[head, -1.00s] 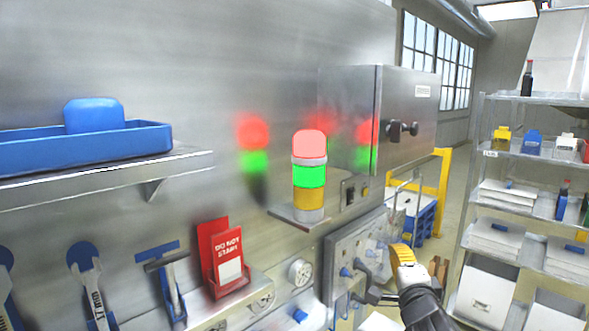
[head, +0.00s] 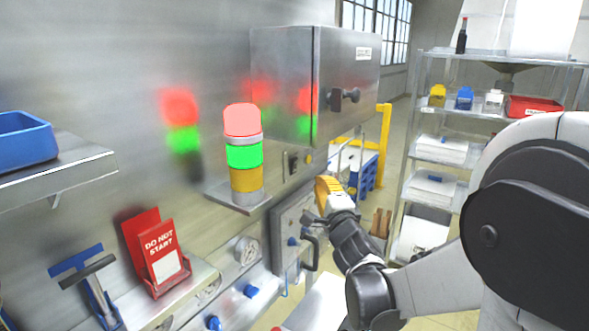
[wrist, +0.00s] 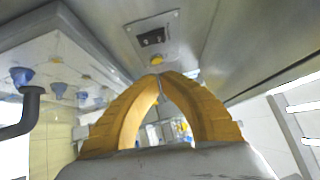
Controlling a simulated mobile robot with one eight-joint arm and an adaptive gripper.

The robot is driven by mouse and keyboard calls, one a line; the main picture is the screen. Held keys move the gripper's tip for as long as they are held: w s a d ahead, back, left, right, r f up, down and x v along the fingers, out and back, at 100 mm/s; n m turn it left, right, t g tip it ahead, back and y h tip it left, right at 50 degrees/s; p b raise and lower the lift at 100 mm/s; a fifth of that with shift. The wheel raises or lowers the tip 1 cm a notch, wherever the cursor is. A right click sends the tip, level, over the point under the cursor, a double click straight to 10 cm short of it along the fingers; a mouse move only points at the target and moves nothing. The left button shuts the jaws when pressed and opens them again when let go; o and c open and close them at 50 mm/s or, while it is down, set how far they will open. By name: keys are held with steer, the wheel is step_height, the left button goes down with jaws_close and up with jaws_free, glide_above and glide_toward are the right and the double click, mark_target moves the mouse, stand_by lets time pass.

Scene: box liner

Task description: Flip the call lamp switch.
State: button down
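The call lamp (head: 244,155) is a stack of red, green and amber sections on a small wall shelf; its red and green look bright. The switch (head: 293,163) is a small black rocker on a metal plate right of the lamp, beside a yellow button (head: 308,157). In the wrist view the black switch (wrist: 152,37) is on its plate beyond my fingertips, with the yellow button (wrist: 155,59) nearer to them. My gripper (head: 322,188) has yellow fingers, below and right of the plate, apart from it. In the wrist view its fingertips (wrist: 160,75) meet with nothing between them.
A steel cabinet (head: 345,75) with black knobs overhangs the switch plate. Below is a grey panel (head: 290,222) with blue knobs and a black handle. A red "DO NOT START" holder (head: 150,250) stands lower left. Shelving (head: 440,150) is at the right.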

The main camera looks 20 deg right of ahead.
mark_target(295, 166)
steer(key=x, duration=0.7)
steer(key=shift+a, duration=0.35)
steer(key=shift+w+a+r, duration=0.1)
steer(key=shift+w+a, duration=0.35)
steer(key=shift+w, duration=0.2)
steer(key=shift+w+a+r, duration=0.1)
steer(key=shift+w+a, duration=0.35)
steer(key=shift+w, duration=0.2)
